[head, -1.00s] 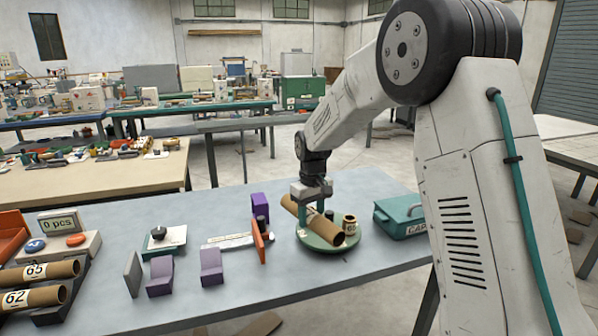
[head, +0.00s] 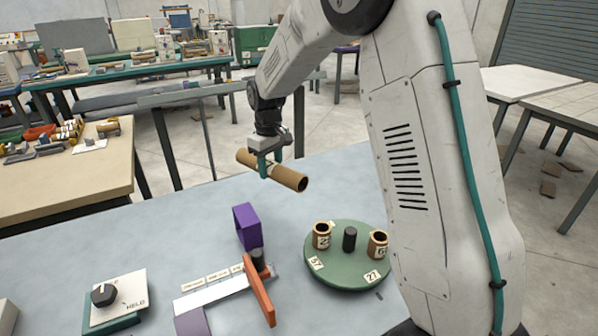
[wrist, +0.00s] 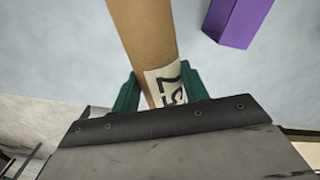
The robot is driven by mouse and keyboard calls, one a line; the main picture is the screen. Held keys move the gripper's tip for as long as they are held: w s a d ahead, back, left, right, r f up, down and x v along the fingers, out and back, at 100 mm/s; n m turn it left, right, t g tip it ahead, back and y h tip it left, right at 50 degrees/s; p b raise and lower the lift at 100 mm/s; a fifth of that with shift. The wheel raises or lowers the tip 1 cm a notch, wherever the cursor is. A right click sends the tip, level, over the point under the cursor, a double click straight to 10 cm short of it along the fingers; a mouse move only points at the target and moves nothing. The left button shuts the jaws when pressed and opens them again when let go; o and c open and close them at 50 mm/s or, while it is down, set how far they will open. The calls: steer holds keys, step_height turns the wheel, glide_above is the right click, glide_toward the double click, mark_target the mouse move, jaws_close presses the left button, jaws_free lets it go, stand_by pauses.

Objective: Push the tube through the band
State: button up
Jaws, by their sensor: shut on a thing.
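A brown cardboard tube (head: 287,178) is held in the air above the back of the grey table in the head view, tilted down to the right with its open end facing right. My gripper (head: 264,172) is shut around it near its middle. In the wrist view the tube (wrist: 143,35) runs between the green fingers (wrist: 160,95), with a white number label showing, upside down. No band is clearly recognisable. An upright purple piece (head: 247,227) stands on the table below and left of the tube, apart from it; I cannot tell whether it is open through.
A green turntable (head: 345,282) carries two short upright tubes and a black post. An orange bar (head: 259,290) with a black knob stands beside a white labelled strip (head: 210,293). A dial box (head: 117,300) is at front left. The table's back middle is clear.

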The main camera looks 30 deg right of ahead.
steer(key=s+d+f+n, duration=0.2)
steer(key=s+d+n, duration=0.55)
steer(key=n, duration=0.55)
steer(key=shift+s+a+f, duration=0.1)
steer(key=shift+a+f, duration=0.05)
steer(key=shift+f, duration=2.15)
steer(key=shift+s+a+f, duration=0.1)
steer(key=shift+a+f, duration=0.05)
steer(key=shift+f, duration=2.1)
steer(key=shift+a, duration=5.2)
steer(key=shift+f, duration=0.45)
steer(key=o, duration=1.1)
